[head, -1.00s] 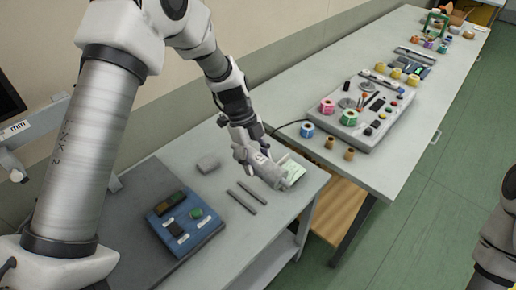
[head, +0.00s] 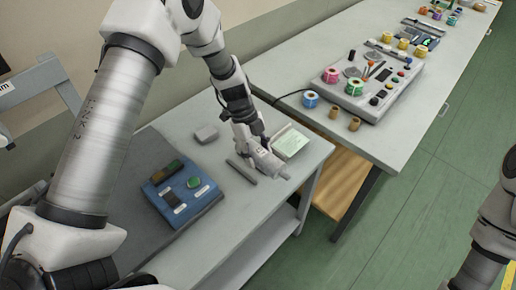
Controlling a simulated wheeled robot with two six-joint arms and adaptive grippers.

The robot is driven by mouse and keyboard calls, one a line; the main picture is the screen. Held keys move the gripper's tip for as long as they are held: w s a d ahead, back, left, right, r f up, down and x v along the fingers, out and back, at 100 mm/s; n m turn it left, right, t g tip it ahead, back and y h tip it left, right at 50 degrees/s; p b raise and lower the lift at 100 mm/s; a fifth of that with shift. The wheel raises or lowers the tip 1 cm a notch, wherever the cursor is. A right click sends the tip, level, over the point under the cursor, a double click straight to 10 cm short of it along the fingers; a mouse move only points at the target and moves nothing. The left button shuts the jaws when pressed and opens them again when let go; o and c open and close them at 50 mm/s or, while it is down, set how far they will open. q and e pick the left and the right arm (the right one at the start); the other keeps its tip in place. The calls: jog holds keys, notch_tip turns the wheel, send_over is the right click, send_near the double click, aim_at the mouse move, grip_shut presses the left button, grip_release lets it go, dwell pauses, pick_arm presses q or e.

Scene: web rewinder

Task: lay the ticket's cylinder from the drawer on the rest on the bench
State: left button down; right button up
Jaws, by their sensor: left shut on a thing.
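My left gripper (head: 258,146) is shut on a pale grey cylinder (head: 272,165) over the right part of the near bench (head: 240,225). The rest shows as a dark grey bar (head: 241,171) just left of the cylinder; its second bar is mostly hidden behind the cylinder and gripper. I cannot tell whether the cylinder touches the rest. A pale green ticket on a light plate (head: 291,142) lies just beyond the cylinder. I cannot make out the drawer. Part of my right arm shows at the right edge, but its gripper is out of view.
A blue box with a green button (head: 184,195) and a small grey block (head: 206,134) stand on the near bench. The long bench (head: 395,150) behind holds a control panel (head: 372,80) and several coloured rolls. A wooden surface (head: 342,182) lies between the benches.

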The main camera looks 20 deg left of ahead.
pick_arm(q)
jog(key=a+f, duration=0.1)
jog(key=w+a+p, duration=0.1)
jog(key=a, duration=0.1)
jog(key=a+f, duration=0.1)
jog(key=a, duration=0.1)
jog(key=shift+w+f, duration=0.35)
notch_tip(320, 180, down, 4)
jog(key=b, duration=0.3)
jog(key=shift+b, duration=0.35)
jog(key=shift+a+f+b, duration=0.1)
jog(key=shift+f+b, duration=0.35)
jog(key=shift+b, duration=0.1)
jog(key=shift+c, duration=1.3)
grip_release()
jog(key=v, duration=1.2)
